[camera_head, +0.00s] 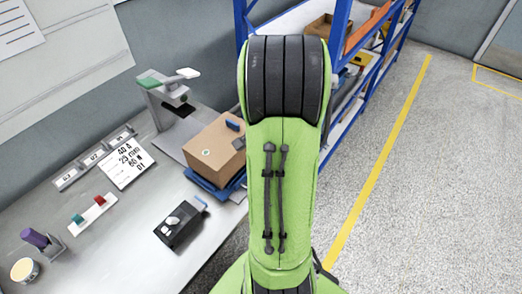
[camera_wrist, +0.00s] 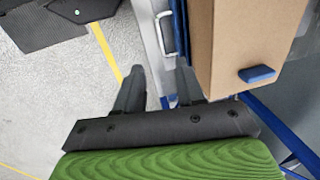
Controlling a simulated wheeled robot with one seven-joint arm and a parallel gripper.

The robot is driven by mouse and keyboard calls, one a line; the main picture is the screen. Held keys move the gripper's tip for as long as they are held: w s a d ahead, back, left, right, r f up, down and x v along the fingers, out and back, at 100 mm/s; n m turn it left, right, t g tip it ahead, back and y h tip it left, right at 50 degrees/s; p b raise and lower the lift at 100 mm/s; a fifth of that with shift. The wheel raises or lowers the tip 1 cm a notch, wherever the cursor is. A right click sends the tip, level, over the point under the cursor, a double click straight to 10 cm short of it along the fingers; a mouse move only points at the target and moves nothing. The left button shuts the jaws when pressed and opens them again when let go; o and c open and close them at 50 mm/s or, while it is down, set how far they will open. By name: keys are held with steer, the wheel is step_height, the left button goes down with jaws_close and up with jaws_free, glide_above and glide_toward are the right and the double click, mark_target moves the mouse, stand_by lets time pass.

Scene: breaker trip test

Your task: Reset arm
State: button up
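My green arm (camera_head: 281,160) stands upright in the middle of the head view. My gripper is hidden in that view. In the wrist view my gripper (camera_wrist: 158,75) shows two dark fingers spread apart with nothing between them. Its fingers point toward the table side and the floor, left of a cardboard box (camera_wrist: 240,45) and apart from it as far as I can tell. The box also shows in the head view (camera_head: 212,150), on a blue tray at the table's right end. A black device (camera_head: 181,226) with a light knob sits on the table.
The grey table (camera_head: 130,245) also bears a grey stand (camera_head: 168,100), a label card (camera_head: 125,163), a red-and-green switch block (camera_head: 92,213) and a purple-handled item (camera_head: 40,241). Blue shelving (camera_head: 340,40) stands behind my arm. The floor right of the yellow line (camera_head: 380,155) is clear.

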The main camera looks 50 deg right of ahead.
stand_by(0.3)
steer(key=w+a+r+n, duration=0.3)
steer(key=a+r+n, duration=0.25)
steer(key=a, duration=0.25)
steer(key=s+a+r+n+t, duration=0.1)
steer(key=s+a+r+n, duration=0.3)
steer(key=a, duration=0.4)
steer(key=s+a+r+n+t, duration=0.2)
steer(key=s+a+r+n, duration=0.3)
steer(key=a+n, duration=0.3)
steer(key=shift+s+a+t, duration=0.3)
steer(key=shift+s+a, duration=0.1)
steer(key=shift+s, duration=0.05)
